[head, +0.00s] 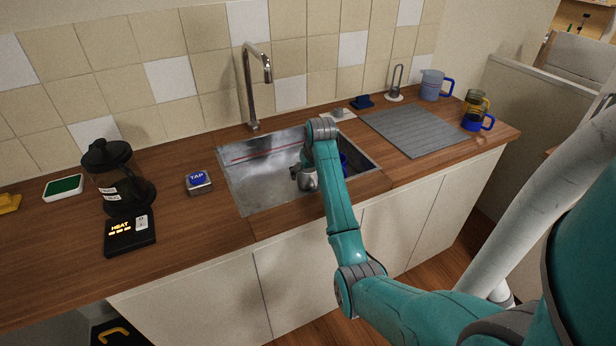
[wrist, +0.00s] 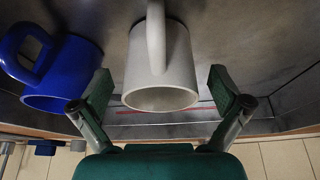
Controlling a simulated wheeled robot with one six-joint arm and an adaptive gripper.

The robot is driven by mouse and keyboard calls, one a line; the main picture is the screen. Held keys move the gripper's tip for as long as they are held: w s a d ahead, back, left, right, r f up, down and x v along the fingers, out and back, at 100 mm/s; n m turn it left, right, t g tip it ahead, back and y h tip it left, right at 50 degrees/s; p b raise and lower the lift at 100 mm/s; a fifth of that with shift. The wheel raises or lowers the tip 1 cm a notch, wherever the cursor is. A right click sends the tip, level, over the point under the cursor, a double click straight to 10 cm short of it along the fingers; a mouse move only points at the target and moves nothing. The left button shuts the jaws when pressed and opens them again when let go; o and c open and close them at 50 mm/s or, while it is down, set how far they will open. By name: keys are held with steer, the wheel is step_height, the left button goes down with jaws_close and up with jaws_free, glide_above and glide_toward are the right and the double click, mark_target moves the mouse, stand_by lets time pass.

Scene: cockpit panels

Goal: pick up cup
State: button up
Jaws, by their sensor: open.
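In the wrist view a pale grey-white cup (wrist: 160,68) with a handle stands in the metal sink. It lies between the two spread fingers of my gripper (wrist: 160,88), with a gap on each side. My gripper is open and holds nothing. A blue cup (wrist: 62,75) with a handle is just left of the left finger. In the head view my arm reaches over the sink (head: 240,185) and hides most of my gripper. Part of the blue cup (head: 344,160) shows behind my arm.
The tap (head: 250,90) rises behind the sink. A grey drying mat (head: 413,130) lies right of it, with a blue-handled jug (head: 433,84) and a coloured cup (head: 474,122) nearby. A black coffee press (head: 116,175) and a TAP block (head: 198,181) stand left.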

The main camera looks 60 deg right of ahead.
steer(key=shift+x, duration=0.8)
steer(key=shift+c, duration=0.3)
steer(key=c, duration=1.3)
